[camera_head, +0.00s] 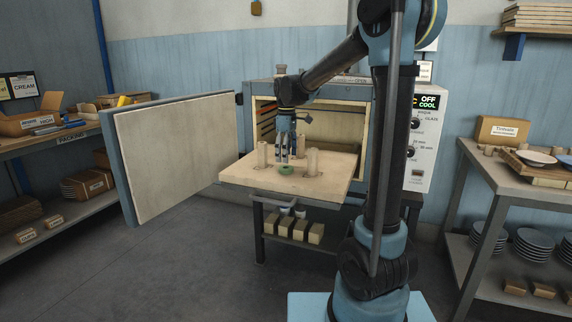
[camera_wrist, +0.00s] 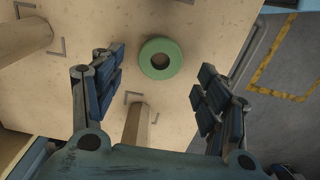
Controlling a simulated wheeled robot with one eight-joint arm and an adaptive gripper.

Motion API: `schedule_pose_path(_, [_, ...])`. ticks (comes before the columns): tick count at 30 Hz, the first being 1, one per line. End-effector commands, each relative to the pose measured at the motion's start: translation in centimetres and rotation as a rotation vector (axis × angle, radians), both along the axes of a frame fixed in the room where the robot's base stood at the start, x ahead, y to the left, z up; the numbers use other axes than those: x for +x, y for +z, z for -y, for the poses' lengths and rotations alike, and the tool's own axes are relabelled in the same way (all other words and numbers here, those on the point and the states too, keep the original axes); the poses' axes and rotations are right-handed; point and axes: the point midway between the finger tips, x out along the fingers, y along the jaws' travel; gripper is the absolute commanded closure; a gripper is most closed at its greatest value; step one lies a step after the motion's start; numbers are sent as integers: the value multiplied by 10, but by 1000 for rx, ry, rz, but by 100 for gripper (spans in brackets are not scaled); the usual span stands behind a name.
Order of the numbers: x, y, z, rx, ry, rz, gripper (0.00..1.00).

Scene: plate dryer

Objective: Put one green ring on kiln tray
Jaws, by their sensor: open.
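One green ring (camera_head: 286,169) lies flat on the pulled-out kiln tray (camera_head: 325,185), between upright cylindrical posts. In the wrist view the green ring (camera_wrist: 160,59) shows whole, with a dark hole in its middle, on the pale tray surface (camera_wrist: 215,25). My gripper (camera_head: 290,158) is above the tray, close to the ring. In the wrist view my gripper (camera_wrist: 158,85) has its fingers wide apart, one on each side of the ring's position, with nothing between them. I cannot tell the exact height of the fingertips over the tray.
Posts (camera_head: 312,162) stand on the tray, and one post (camera_wrist: 136,125) rises between my fingers' bases in the wrist view. The kiln door (camera_head: 180,150) stands open at left. Shelves with plates (camera_head: 535,240) are at right. The floor at front left is clear.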

Motion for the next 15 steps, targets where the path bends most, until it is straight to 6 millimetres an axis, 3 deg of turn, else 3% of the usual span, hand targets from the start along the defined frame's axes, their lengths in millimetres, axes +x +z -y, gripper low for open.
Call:
schedule_pose_path(9, [0, 54, 1, 0, -1, 0, 32])
schedule_pose_path(15, [0, 71, 0, 0, -1, 0, 32])
